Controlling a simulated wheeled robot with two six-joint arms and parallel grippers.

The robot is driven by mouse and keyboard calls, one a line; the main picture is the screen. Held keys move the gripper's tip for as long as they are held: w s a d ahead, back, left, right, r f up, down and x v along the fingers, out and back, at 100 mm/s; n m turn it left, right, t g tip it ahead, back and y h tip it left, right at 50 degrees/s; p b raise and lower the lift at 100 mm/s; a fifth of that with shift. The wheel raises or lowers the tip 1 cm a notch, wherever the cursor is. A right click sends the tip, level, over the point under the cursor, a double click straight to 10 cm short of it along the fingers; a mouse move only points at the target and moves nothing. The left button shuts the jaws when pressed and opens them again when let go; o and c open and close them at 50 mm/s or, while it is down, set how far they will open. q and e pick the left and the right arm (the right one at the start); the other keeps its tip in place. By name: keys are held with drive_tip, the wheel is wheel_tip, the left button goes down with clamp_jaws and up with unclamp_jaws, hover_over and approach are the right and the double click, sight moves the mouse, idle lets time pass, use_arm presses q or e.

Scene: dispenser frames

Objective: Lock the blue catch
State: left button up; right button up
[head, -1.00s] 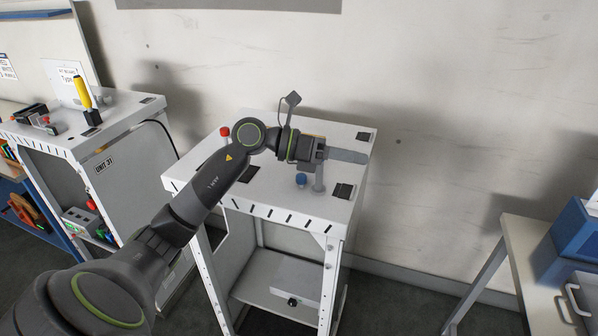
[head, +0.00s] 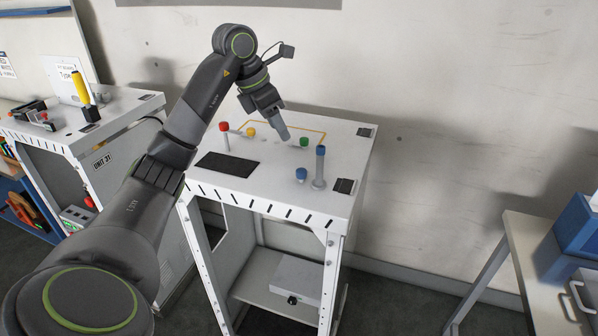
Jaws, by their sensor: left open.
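A grey upright post with a blue cap (head: 320,152) stands at the right of the white dispenser top. A short blue knob (head: 301,174) sits just left of its base. I cannot tell which of the two is the blue catch's moving part. My left gripper (head: 284,135) points down over the back middle of the top, left of the blue-capped post and apart from it. It is open, with nothing seen in it. My right gripper is out of view.
A green knob (head: 304,142), a yellow knob (head: 250,132) and a red-capped post (head: 224,128) are also on the dispenser top (head: 270,190). Black pads lie left and right. Another unit with a yellow handle (head: 80,86) stands left; a table with a blue box (head: 578,232) stands right.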

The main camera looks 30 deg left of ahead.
use_arm(q)
drive_tip(key=b, duration=0.6)
hover_over(301, 170)
drive_tip(key=s+a, duration=0.2)
drive_tip(key=s, duration=0.1)
wheel_tip(301, 170, down, 8)
drive_tip(key=x, duration=0.1)
drive_tip(key=p+x, duration=0.1)
drive_tip(key=x, duration=0.1)
drive_tip(key=p+x, duration=0.1)
drive_tip(key=shift+w+d+f, duration=0.1)
drive_tip(key=shift+w+d, duration=0.3)
drive_tip(key=shift+w, duration=0.1)
drive_tip(key=shift+w+d+f, duration=0.1)
drive_tip(key=shift+f, duration=0.5)
